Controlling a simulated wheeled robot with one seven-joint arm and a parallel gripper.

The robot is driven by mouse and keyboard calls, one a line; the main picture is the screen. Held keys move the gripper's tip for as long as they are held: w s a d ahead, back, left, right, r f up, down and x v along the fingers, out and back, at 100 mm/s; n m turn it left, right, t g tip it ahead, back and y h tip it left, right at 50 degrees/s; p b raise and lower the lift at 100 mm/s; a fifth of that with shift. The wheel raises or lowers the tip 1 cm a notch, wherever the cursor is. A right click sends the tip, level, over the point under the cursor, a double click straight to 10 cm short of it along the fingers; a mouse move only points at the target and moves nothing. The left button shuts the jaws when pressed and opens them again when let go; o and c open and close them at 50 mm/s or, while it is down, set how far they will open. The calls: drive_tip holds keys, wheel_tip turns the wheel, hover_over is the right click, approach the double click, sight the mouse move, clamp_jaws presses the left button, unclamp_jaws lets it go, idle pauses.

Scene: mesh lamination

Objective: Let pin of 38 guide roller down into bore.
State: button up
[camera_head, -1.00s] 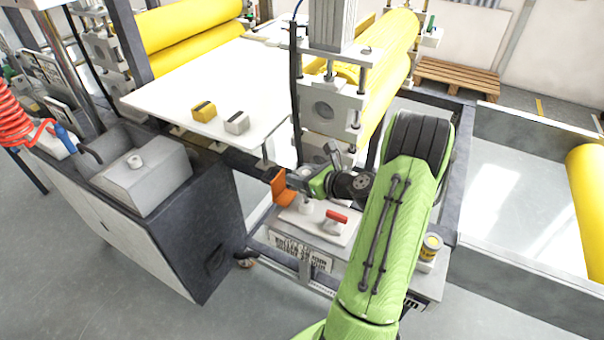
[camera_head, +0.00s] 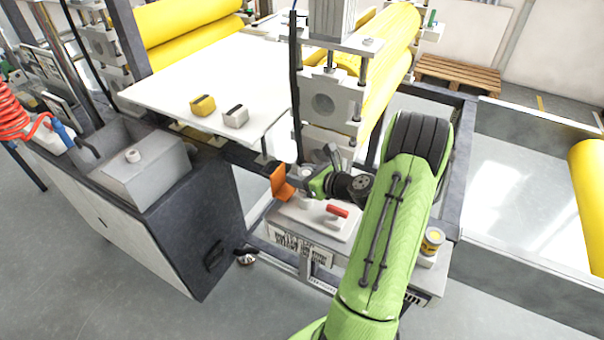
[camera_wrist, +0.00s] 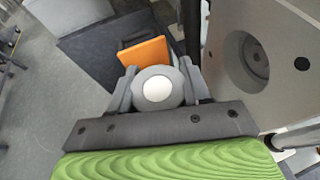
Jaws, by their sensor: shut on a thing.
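The guide roller (camera_wrist: 157,89) shows end-on in the wrist view as a grey round body with a white centre. It sits between the two dark fingers of my gripper (camera_wrist: 158,92), which is shut on it. In the head view my gripper (camera_head: 303,181) is low beside the machine frame, above the near end of a pale box top. The roller is hard to make out there. Its pin and the bore beneath it are hidden, so I cannot tell whether the pin is in the bore.
An orange plate (camera_head: 281,184) stands just beyond the fingers; it also shows in the wrist view (camera_wrist: 146,54). A grey block with a round recess (camera_wrist: 254,62) is close on the right. A red handle (camera_head: 337,211) and a tin (camera_head: 432,241) are nearby.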

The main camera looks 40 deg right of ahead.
drive_tip(key=shift+f+b, duration=0.9)
drive_tip(key=shift+f, duration=0.5)
drive_tip(key=o, duration=1.2)
drive_tip(key=p+v, duration=0.2)
drive_tip(key=v, duration=1.4)
drive_tip(key=shift+p, duration=0.3)
drive_tip(key=shift+w+r, duration=0.1)
drive_tip(key=shift+w, duration=0.05)
